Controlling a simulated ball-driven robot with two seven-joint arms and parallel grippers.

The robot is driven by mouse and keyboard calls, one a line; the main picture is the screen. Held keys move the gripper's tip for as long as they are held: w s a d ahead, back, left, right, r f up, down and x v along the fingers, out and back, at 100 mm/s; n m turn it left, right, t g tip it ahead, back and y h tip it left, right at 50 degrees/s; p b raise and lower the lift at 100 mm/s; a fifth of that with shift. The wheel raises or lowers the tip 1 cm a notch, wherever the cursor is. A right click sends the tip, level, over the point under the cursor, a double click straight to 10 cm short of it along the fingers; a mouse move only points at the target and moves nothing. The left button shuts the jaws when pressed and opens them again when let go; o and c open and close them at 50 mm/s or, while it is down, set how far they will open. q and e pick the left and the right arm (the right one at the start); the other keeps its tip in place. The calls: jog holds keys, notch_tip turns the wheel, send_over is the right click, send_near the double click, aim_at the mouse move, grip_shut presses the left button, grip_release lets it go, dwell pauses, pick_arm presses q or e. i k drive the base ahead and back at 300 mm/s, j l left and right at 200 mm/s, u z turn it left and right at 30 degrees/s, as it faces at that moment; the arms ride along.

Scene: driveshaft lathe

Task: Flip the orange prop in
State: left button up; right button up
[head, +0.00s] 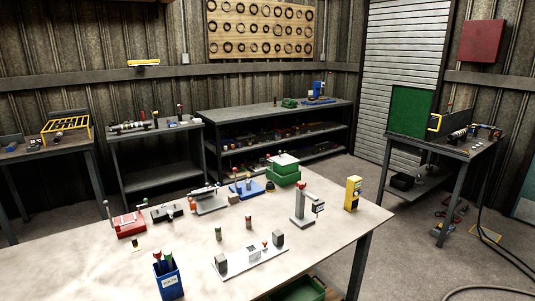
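No part clearly identifiable as the orange prop stands out, and I cannot tell which piece it is. A yellow-orange frame piece (435,123) stands beside a green panel (411,111) on the right bench. A small orange-topped part (265,244) stands on a white plate fixture (240,266) on the near table. A yellow-orange rack (66,124) stands on the far left bench. Neither of my grippers is in view.
Black cables (490,240) hang at right.

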aim_at(193, 206)
jog(key=i+j, duration=0.4)
jog(key=j, duration=0.2)
jog(key=i+j+u, duration=0.15)
jog(key=i+j, duration=0.25)
jog(key=j, duration=0.15)
